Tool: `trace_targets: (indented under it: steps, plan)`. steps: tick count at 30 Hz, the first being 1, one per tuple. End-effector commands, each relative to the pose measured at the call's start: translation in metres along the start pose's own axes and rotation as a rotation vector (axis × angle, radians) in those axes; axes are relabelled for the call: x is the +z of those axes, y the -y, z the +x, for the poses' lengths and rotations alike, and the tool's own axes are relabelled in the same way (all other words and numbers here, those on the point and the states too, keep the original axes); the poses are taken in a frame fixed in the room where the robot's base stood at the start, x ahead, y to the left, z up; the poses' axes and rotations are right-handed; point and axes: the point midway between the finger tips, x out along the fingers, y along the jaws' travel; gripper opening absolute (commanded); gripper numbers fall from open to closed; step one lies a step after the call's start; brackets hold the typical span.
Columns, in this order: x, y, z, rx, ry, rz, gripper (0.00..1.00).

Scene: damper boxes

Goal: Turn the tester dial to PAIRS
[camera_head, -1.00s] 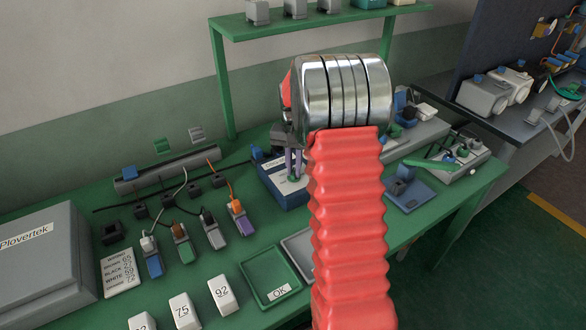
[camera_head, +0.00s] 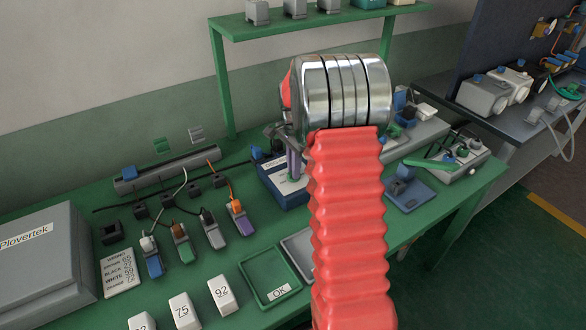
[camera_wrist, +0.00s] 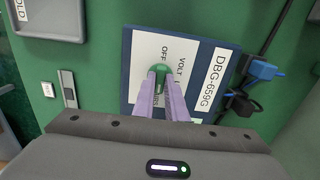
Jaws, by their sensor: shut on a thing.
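The tester is a blue box with a white face and the label DBG-659G (camera_wrist: 217,75); in the head view the tester (camera_head: 290,199) sits on the green bench, partly behind my arm. Its green dial (camera_wrist: 158,68) is on the white face, with OFF and VOLT printed around it. In the head view my gripper (camera_head: 293,165) stands over the tester.
Dark plugs and cables (camera_wrist: 262,72) lie close beside the tester in the wrist view. A green OK tray (camera_head: 252,269) and a grey tray stand in front. Several numbered white blocks (camera_head: 222,295) and coloured connectors lie to the left. A shelf (camera_head: 310,27) is above.

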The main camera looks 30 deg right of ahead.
Motion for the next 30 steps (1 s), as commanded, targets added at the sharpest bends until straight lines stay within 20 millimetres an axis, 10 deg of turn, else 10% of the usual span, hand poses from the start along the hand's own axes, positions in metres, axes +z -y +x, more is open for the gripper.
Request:
trace_targets:
  steps: [15, 23, 30]
  plan:
    - [0.0012, 0.0022, -0.0014, -0.006, 0.000, 0.031, 0.00]
    - [0.0008, 0.0012, -0.0007, -0.003, 0.000, 0.030, 0.28]
    - [0.0004, 0.0006, -0.0004, -0.002, 0.000, 0.030, 0.30]
